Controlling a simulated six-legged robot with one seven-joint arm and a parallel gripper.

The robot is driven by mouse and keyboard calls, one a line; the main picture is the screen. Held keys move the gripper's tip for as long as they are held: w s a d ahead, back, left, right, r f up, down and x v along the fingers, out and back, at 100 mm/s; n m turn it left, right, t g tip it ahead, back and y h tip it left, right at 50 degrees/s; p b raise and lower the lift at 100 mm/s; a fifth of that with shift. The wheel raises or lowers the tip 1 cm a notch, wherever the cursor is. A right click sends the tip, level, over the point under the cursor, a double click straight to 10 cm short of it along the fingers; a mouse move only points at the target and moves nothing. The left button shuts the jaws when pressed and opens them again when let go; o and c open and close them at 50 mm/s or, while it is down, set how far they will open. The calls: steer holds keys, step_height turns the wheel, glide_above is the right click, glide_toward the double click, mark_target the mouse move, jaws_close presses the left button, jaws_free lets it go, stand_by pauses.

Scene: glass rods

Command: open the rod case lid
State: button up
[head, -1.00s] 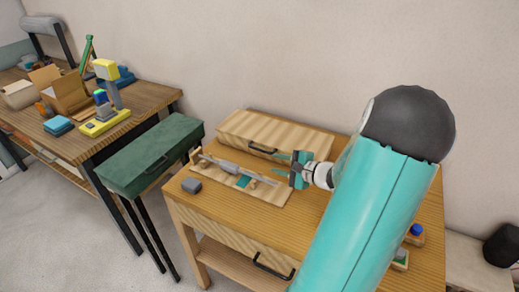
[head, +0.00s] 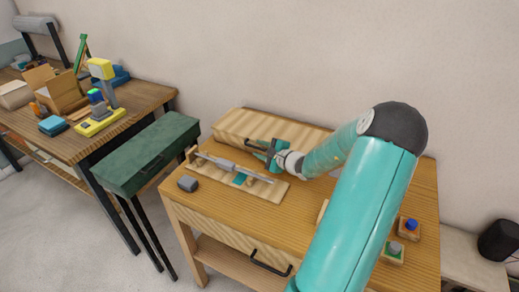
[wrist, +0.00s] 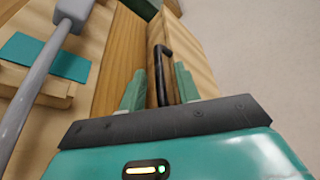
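The rod case, a pale striped wooden box (head: 290,132), stands shut along the back of the table. Its dark handle (wrist: 168,62) shows in the wrist view on the case's front face (wrist: 194,60).
A grey rod (head: 228,165) lies on a wooden rack (head: 262,190) in front of the case. A grey block (head: 188,184) sits at the table's left edge. A green box (head: 150,150) stands left of the table. Small blocks (head: 408,228) lie on the right.

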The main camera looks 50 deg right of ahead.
steer(key=shift+w+f, duration=0.15)
steer(key=shift+w, duration=0.3)
jaws_close()
